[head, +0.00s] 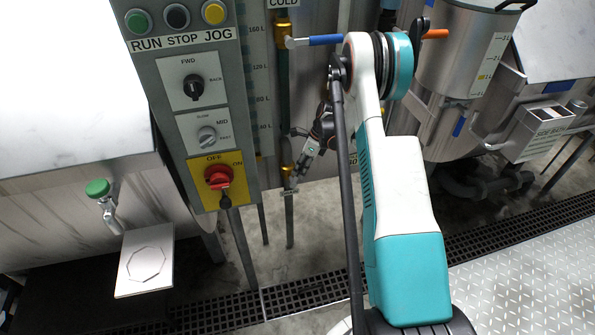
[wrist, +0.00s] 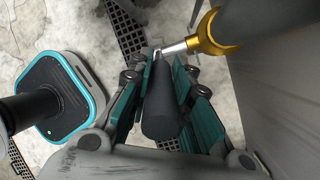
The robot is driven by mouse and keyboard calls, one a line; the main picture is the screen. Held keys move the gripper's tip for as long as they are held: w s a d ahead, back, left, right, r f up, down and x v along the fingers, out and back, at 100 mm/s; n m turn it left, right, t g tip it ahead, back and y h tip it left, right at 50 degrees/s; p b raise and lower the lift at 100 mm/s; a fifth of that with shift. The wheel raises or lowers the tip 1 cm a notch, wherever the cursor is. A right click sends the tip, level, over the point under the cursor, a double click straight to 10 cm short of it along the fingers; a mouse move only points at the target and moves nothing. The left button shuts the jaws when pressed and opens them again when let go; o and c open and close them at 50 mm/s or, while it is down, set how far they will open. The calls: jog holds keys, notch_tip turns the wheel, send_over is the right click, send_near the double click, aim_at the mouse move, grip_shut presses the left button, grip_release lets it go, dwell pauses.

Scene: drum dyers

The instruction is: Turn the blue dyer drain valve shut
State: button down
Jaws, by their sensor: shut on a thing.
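The drain valve shows in the wrist view as a brass body (wrist: 215,32) on a pipe, with a steel stem and a dark grey lever grip (wrist: 165,108). My gripper (wrist: 163,72) has its teal finger pads on both sides of this grip and is shut on it. In the head view my gripper (head: 305,158) is low behind my arm, beside the brass fitting (head: 286,155) of a vertical pipe. The lever is mostly hidden there by my gripper. A small label below the fitting is too small to read.
A blue-handled valve (head: 325,40) marked COLD sits higher up. An orange handle (head: 434,33) is right of my arm. The control panel (head: 205,135) stands left of the pipes, and a green-knobbed valve (head: 97,188) is farther left. A steel vat (head: 455,75) stands right.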

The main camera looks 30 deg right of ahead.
jog(key=c, duration=1.4)
grip_release()
jog(key=shift+c, duration=0.2)
jog(key=v, duration=1.2)
